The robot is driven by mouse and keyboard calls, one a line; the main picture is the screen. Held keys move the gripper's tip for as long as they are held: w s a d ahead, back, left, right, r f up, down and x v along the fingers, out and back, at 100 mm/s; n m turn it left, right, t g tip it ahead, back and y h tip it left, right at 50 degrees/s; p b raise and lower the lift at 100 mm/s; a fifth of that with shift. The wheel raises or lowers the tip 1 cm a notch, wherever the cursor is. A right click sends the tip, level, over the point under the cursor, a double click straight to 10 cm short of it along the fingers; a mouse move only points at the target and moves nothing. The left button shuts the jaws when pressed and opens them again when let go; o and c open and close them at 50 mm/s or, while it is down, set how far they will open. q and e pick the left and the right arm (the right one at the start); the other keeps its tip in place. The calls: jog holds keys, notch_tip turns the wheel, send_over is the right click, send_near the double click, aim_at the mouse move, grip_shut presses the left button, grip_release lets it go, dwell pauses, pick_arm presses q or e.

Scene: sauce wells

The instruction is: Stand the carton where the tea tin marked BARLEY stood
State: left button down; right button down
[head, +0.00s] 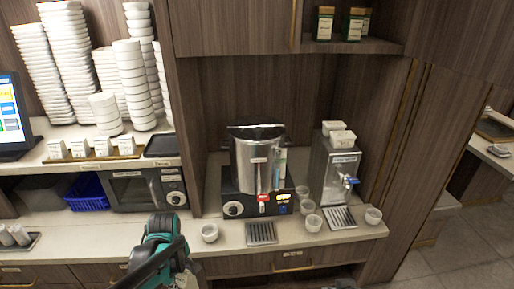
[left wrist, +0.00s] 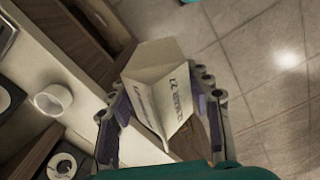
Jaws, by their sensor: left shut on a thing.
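A pale cream carton (left wrist: 160,88) with dark print and a folded top shows in the left wrist view. My left gripper (left wrist: 160,112) is shut on it, one finger on each side. It is tilted in that view, with the counter edge and floor tiles behind it. In the head view my teal and black left arm is at the bottom, and the gripper's fingers cannot be made out. Green tea tins (head: 353,25) with pale labels stand on the upper right shelf; their lettering is too small to read, so I cannot tell which is BARLEY. My right gripper is not in view.
A steel urn (head: 258,160) and a steel dispenser (head: 335,170) stand on the counter (head: 215,243). Several white cups (head: 209,233) stand around them. A microwave (head: 146,189), a blue basket (head: 87,193), small white boxes (head: 102,145) and stacked bowls (head: 139,85) are at left.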

pick_arm(q)
jog(key=w+d+f+m+b, duration=0.1)
jog(key=d+f+m+b, duration=0.1)
jog(key=f+m+b, duration=0.2)
jog(key=w+d+f+m+b, duration=0.1)
jog(key=f+m+b, duration=0.4)
jog(key=f+m, duration=0.5)
jog(key=shift+w+d+f+m, duration=0.3)
jog(key=shift+w+d, duration=0.1)
jog(key=shift+d, duration=0.3)
